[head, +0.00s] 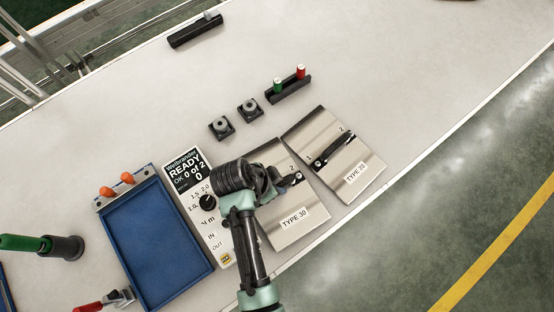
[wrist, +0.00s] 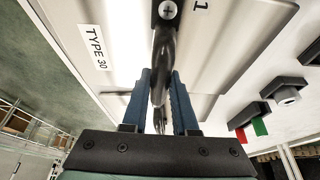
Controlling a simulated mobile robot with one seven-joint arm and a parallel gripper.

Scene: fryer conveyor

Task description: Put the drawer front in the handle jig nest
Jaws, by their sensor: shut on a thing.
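The drawer front marked TYPE 30 (head: 294,228) is a pale metallic panel with a dark handle. My gripper (head: 287,183) is over its upper part in the head view. In the wrist view its blue fingers (wrist: 160,80) are shut on the black handle (wrist: 163,50), fixed by a screw at the "1" end. The panel (wrist: 110,75) fills the top of that view; I cannot tell whether it touches the table. A blue, rimmed rectangular tray (head: 206,262), which looks like the jig nest, lies empty left of my arm, with orange knobs at its top edge.
A second panel, TYPE 20 (head: 358,181), with a black handle lies close on the right. A control panel reading READY (head: 186,169) stands between tray and arm. A red-handled clamp (head: 118,298) is at the tray's lower left. The upper table is mostly clear.

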